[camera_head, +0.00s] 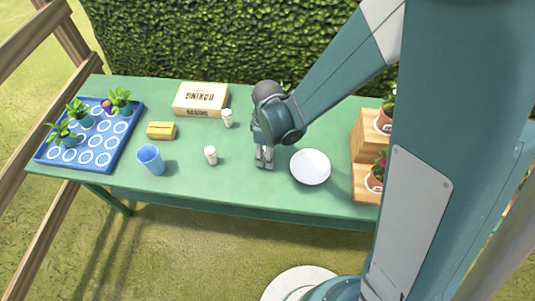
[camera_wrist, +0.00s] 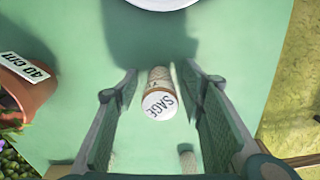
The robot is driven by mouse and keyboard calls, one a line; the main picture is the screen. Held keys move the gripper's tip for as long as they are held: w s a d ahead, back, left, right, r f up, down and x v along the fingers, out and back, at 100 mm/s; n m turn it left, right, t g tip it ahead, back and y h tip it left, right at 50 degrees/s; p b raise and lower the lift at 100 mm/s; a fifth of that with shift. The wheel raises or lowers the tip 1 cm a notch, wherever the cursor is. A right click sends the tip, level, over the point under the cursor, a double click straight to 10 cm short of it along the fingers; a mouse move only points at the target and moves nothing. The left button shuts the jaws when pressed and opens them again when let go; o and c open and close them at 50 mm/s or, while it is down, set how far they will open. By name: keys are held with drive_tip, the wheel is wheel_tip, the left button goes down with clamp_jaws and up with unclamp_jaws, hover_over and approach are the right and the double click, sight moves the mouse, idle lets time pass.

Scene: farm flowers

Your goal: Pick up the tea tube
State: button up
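In the wrist view, a small white and brown tube (camera_wrist: 160,96) with "SAGE" in dark letters stands out between the two fingers of my gripper (camera_wrist: 160,100). Green gaps show on both sides of it, and no finger contact is visible. In the head view, my gripper (camera_head: 264,160) points down over the table, just left of the white plate; the tube is not clear there. Two other small pale tubes show in the head view, one left of my gripper (camera_head: 210,155) and one farther back (camera_head: 227,118). Part of another tube (camera_wrist: 187,161) shows at the wrist view's bottom.
The white plate (camera_head: 310,167) lies right of my gripper, near wooden steps (camera_head: 365,158) with potted plants. A blue cup (camera_head: 151,159), yellow block (camera_head: 161,131), wooden box (camera_head: 201,99) and blue plant tray (camera_head: 127,137) stand left. A pot (camera_wrist: 30,88) shows in the wrist view.

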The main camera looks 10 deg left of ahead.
drive_tip(key=c, duration=1.1)
drive_tip(key=shift+o, duration=0.2)
drive_tip(key=shift+r, duration=0.15)
drive_tip(key=shift+r+p, duration=1.25)
drive_tip(key=shift+r, duration=3.6)
